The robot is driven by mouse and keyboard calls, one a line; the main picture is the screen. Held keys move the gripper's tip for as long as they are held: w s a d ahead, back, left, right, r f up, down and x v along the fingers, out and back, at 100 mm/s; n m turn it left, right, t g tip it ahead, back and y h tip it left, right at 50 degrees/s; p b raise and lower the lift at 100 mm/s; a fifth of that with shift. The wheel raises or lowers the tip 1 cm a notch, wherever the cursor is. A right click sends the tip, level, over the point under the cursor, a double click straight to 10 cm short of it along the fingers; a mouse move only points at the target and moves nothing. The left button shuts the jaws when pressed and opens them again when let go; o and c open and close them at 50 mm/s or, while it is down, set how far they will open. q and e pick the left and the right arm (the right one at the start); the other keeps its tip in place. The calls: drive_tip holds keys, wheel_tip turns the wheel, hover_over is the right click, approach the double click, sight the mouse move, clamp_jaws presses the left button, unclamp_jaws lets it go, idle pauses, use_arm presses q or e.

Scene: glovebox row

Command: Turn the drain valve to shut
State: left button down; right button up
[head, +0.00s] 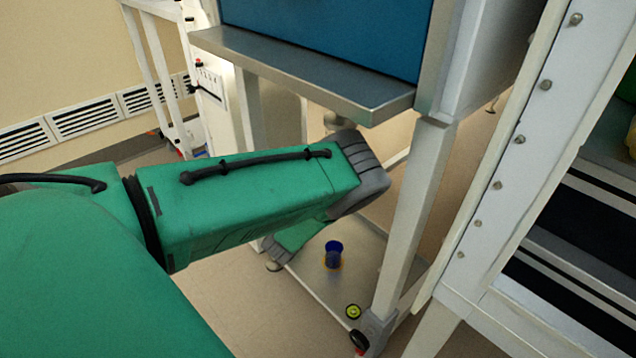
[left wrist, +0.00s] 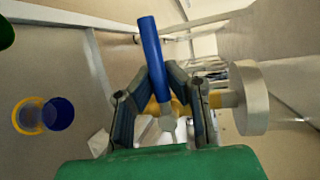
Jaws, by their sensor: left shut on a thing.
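The drain valve shows in the left wrist view. Its blue lever (left wrist: 152,50) points up in the picture, tilted a little to the left. Its yellow body (left wrist: 229,98) is partly hidden behind my fingers and joins a grey round fitting (left wrist: 250,98) on the right. The lever looks roughly crosswise to the line of the body. My left gripper (left wrist: 160,76) is shut on the blue lever, with one finger on each side. In the head view my left arm hides the gripper and the valve. My right gripper is in neither view.
A steel ledge (head: 300,72) under the blue-fronted glovebox overhangs my arm. A white leg (head: 412,215) stands to the right. On the low shelf (head: 310,268) are a blue-and-yellow cup (head: 333,250) and a yellow-black round item (head: 352,311). A riveted white frame (head: 500,165) stands further right.

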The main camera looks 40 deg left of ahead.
use_arm(q)
drive_tip(key=shift+s+d+f, duration=0.15)
drive_tip(key=shift+d+f, duration=0.15)
drive_tip(key=shift+d, duration=0.1)
drive_tip(key=c, duration=1.6)
unclamp_jaws()
drive_tip(key=shift+o, duration=0.2)
drive_tip(key=shift+r, duration=0.2)
drive_tip(key=shift+s+r, duration=0.1)
drive_tip(key=shift+s, duration=0.2)
drive_tip(key=v, duration=1.1)
drive_tip(key=shift+s+d, duration=0.1)
